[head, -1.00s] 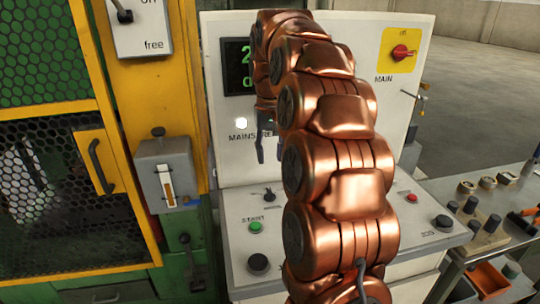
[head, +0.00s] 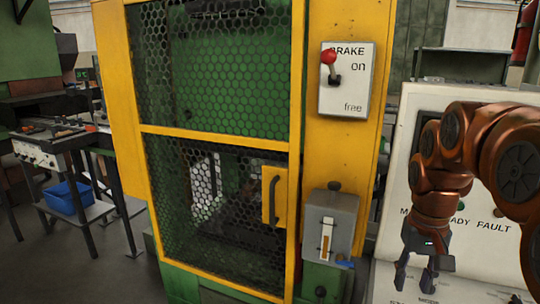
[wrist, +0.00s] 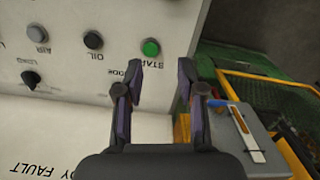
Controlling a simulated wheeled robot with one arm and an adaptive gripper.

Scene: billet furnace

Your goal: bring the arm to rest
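My copper-coloured arm stands at the right side of the head view, bent, with its end pointing down. My gripper (head: 416,278) hangs in front of the white control panel (head: 404,131), with its two fingers apart and nothing between them. In the wrist view my gripper (wrist: 158,92) also shows two parted dark fingers with empty space between. Beyond the fingertips are a green start button (wrist: 151,47) and dark buttons such as the oil button (wrist: 93,40). No contact with the panel shows.
A green machine with a yellow-framed mesh door (head: 215,134) fills the centre. A brake box (head: 346,80) with a red-knobbed lever and a grey box (head: 329,224) are on its yellow post. A workbench (head: 62,140) with a blue bin (head: 68,197) stands at left.

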